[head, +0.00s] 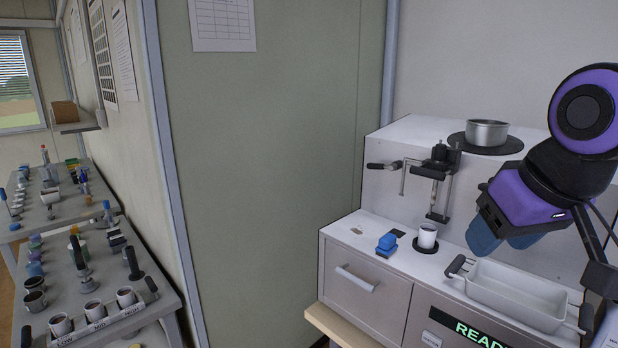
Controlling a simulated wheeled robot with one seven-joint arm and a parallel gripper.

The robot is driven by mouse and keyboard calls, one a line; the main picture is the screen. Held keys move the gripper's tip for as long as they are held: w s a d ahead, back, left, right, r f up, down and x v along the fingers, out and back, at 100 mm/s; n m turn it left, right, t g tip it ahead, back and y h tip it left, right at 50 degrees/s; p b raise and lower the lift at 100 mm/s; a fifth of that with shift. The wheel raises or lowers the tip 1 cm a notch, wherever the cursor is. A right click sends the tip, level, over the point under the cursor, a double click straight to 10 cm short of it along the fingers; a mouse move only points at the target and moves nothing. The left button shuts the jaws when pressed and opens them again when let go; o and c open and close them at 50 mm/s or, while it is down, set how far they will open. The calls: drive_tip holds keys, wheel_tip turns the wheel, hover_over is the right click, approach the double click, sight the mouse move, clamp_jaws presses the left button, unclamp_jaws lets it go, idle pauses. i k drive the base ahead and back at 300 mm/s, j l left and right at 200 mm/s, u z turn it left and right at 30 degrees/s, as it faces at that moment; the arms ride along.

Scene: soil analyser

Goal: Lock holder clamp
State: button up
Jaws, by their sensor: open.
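The soil analyser (340,258) is a pale grey bench unit at the right. A white cup (427,238) with dark contents stands upright on a round black base (431,251) on its deck. A blue block-like part (386,243), possibly the holder clamp, sits just left of the cup; whether it is locked cannot be told. Above is a black mechanism (439,167) with a side handle (384,166) and a vertical rod over the cup. My gripper (504,240), with blue fingers, is open and apparently empty, right of the cup and above the tray.
A pale tray (517,296) with black handles lies on the analyser's deck below my gripper. A metal pot (486,132) stands on a black disc on top. A lit panel (471,333) shows "READ". Benches (88,268) crowded with cups and tools stand at the left, beyond a green wall (270,180).

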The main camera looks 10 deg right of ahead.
sight(370, 165)
drive_tip(key=i+j+u, duration=0.1)
drive_tip(key=i+j, duration=0.65)
drive_tip(key=i, duration=0.15)
